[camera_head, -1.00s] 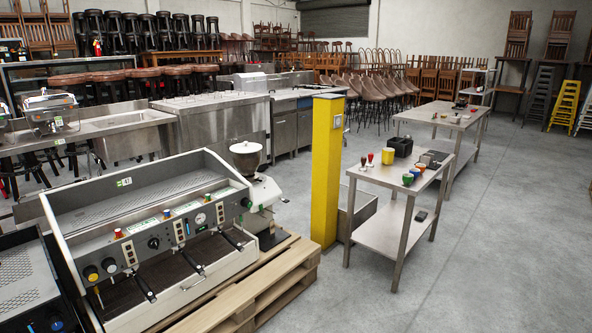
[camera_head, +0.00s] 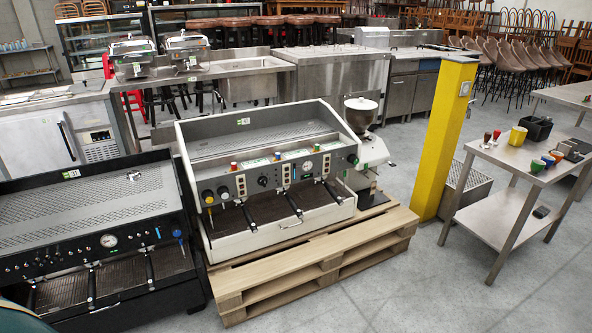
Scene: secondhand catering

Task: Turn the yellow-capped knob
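The white espresso machine (camera_head: 262,150) stands on a wooden pallet in the middle of the view. The yellow-capped knob (camera_head: 208,197) is at the left end of its grey front panel, small in the view. A black knob (camera_head: 263,181) and a round gauge (camera_head: 307,166) are further right on the panel. The yellow-capped knob's turn angle is too small to read. Neither of my grippers is in view.
A black espresso machine (camera_head: 90,240) stands close on the left. The pallet (camera_head: 330,255) juts out in front of the white machine. A grinder (camera_head: 362,140), a yellow pillar (camera_head: 444,135) and a steel table (camera_head: 500,205) stand to the right. The floor (camera_head: 420,300) at lower right is clear.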

